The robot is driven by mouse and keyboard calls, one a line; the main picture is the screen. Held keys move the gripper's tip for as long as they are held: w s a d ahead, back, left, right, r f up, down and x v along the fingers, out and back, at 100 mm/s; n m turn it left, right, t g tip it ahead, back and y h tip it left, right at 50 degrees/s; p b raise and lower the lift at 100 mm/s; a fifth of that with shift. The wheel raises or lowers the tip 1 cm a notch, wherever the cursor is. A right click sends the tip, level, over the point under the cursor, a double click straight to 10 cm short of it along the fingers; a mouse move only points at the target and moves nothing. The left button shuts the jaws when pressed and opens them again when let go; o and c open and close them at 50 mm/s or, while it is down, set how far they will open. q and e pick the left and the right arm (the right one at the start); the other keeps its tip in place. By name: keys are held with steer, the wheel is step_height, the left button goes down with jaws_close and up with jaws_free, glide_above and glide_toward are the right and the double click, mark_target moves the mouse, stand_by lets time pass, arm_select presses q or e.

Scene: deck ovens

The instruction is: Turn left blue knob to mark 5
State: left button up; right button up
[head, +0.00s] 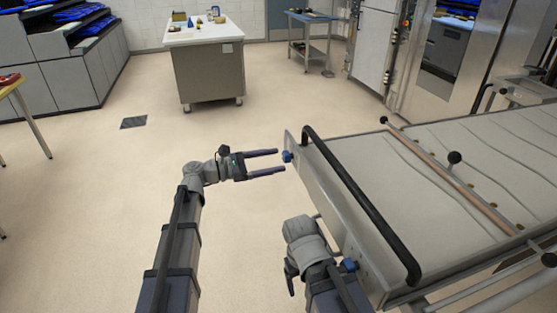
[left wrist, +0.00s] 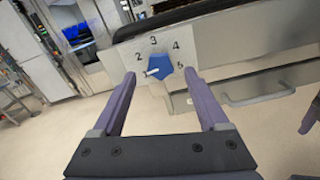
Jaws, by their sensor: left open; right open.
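The left blue knob (head: 287,156) sits on the end panel of the metal loader at its far corner. In the left wrist view the knob (left wrist: 159,66) is ringed by marks 1 to 5, and its white pointer is at the left, near mark 1. My left gripper (head: 280,161) is open, its fingertips just short of the panel. In the left wrist view its fingers (left wrist: 160,75) stand apart on either side of the knob, with visible gaps. My right gripper (head: 290,278) is open, low beside the near end of the panel, partly hidden by its own arm.
A second blue knob (head: 348,265) is on the near end of the panel, close to my right arm. A black handle bar (head: 360,198) runs along the loader's end. A white-topped table (head: 203,32) stands farther back.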

arm_select(q)
steer(key=shift+x, duration=1.05)
jaws_close()
